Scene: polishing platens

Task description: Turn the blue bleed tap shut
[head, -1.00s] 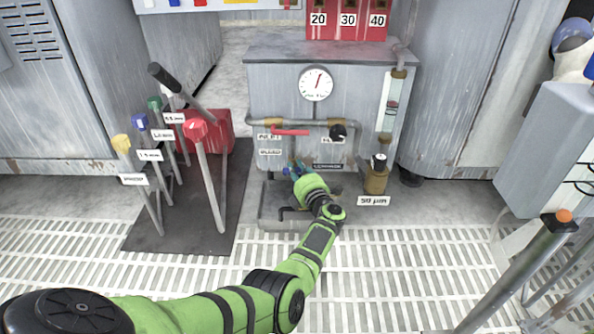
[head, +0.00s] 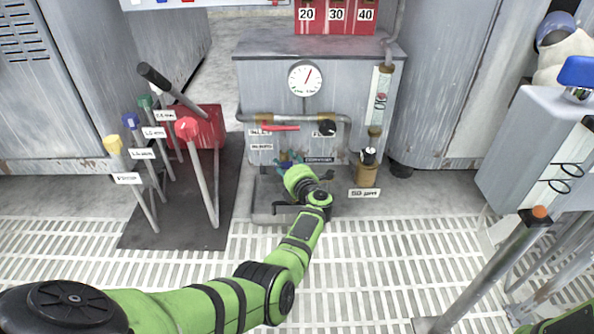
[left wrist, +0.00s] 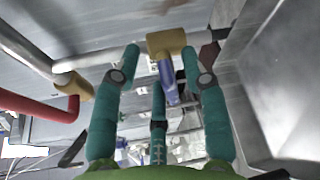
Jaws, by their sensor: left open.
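The blue bleed tap (left wrist: 167,82) shows in the left wrist view as a blue lever on a brass valve body (left wrist: 166,42) on a grey pipe. My left gripper (left wrist: 162,66) has teal fingers standing apart around the blue lever. I cannot tell whether any finger touches it. In the head view my left gripper (head: 291,162) is low at the front of the grey cabinet, and the green wrist hides most of the tap there. My right gripper is not in view.
The red-handled valve (head: 280,127) and a black knob (head: 327,128) sit on the pipe above. A dial gauge (head: 305,78) is higher up. A grey trough (head: 262,205) lies below. Coloured levers (head: 187,128) stand left, a brass filter bowl (head: 367,172) right.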

